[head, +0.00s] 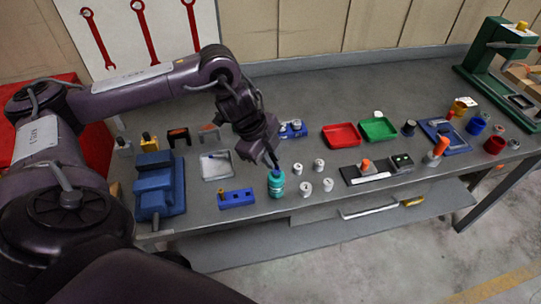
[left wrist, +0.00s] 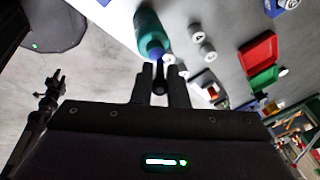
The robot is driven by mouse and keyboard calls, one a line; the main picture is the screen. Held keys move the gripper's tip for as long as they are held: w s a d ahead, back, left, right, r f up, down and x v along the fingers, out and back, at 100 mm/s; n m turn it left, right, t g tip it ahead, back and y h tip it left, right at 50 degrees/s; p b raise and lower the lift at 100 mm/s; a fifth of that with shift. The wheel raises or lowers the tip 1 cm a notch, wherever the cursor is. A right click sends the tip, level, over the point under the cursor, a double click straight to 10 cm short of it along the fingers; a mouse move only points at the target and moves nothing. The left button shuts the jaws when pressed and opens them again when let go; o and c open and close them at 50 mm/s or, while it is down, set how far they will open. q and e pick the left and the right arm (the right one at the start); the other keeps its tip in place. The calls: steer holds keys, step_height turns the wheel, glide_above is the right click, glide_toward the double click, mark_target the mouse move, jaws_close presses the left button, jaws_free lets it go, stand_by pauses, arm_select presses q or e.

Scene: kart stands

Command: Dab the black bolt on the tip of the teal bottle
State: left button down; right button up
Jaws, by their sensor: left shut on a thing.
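The teal bottle (head: 276,187) stands upright near the table's front edge, with a dark blue top. In the left wrist view the bottle (left wrist: 148,30) lies just past my fingertips. My left gripper (head: 272,163) points down right over the bottle's top. It is shut on a small dark piece, apparently the black bolt (left wrist: 160,86), mostly hidden between the fingers (left wrist: 160,74). Whether the bolt touches the tip, I cannot tell. A dark gripper-like shape, probably my right gripper (left wrist: 54,78), shows small at the left of the wrist view.
Several white cylinders (head: 306,188) stand just right of the bottle. A blue block with holes (head: 237,198) is to its left, and a blue vise (head: 160,188) farther left. A red tray (head: 342,136) and a green tray (head: 378,130) lie behind.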

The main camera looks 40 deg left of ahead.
mark_target(272, 155)
arm_select(q)
steer(key=shift+r+p, duration=2.5)
steer(key=shift+r, duration=0.5)
steer(key=shift+d, duration=0.15)
